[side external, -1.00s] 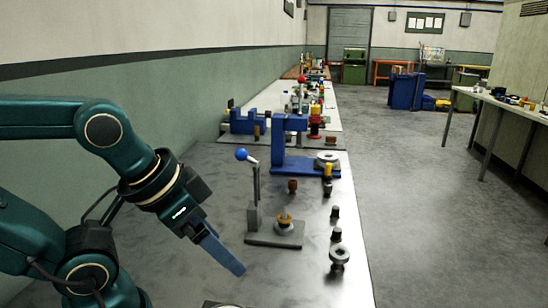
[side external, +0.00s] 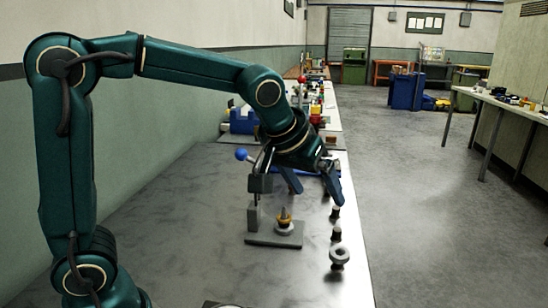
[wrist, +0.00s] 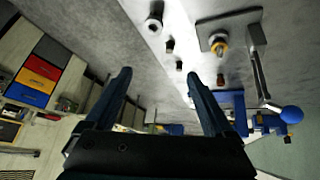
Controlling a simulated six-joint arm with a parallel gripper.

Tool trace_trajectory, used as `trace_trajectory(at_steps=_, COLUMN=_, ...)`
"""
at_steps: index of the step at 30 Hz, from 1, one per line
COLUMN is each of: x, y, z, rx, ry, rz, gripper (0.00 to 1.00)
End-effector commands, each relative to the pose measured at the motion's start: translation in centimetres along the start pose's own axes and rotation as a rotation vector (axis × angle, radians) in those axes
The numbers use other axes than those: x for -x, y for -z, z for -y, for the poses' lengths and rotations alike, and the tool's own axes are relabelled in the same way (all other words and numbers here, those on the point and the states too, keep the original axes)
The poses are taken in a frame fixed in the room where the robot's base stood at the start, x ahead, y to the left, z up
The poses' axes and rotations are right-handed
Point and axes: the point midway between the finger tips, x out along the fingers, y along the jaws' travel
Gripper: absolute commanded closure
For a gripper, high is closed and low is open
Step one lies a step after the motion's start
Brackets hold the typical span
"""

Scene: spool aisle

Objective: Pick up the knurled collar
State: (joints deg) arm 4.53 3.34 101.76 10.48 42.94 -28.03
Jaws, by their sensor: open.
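A grey ring-shaped collar (side external: 339,254) sits on a dark base near the bench's right edge. It also shows at the top of the wrist view (wrist: 154,24). A brass-coloured ring piece (side external: 285,221) stands on a grey plate fixture and shows in the wrist view (wrist: 220,43). I cannot tell surely which is the knurled collar; the knurling is too small to see. My gripper (side external: 318,196) is open and empty, pointing down above the bench beyond the fixture. In the wrist view, nothing is between its fingers (wrist: 160,76).
Small dark cylinders (side external: 336,233) (wrist: 179,65) stand along the right edge. A small brown piece (wrist: 220,80) lies near the press. The bench's left side (side external: 170,230) is clear.

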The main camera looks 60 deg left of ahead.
Motion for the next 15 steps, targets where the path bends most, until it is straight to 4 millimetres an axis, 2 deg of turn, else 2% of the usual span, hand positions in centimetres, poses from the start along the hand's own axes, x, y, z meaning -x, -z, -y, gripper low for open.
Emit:
trace_trajectory(at_steps=1, x=-1.8, y=0.2, z=-0.6, rx=-0.002, ry=0.009, rz=0.021, gripper=0.12)
trace_trajectory(at_steps=3, x=-3.9, y=0.4, z=-1.2, rx=-0.004, ry=0.019, rz=0.042, gripper=0.12)
trace_trajectory(at_steps=9, x=-8.9, y=-0.7, z=-2.2, rx=-0.037, ry=0.048, rz=0.115, gripper=0.12)
trace_trajectory(at_steps=15, x=-11.2, y=-2.7, z=-2.3, rx=-0.059, ry=0.068, rz=0.178, gripper=0.12)
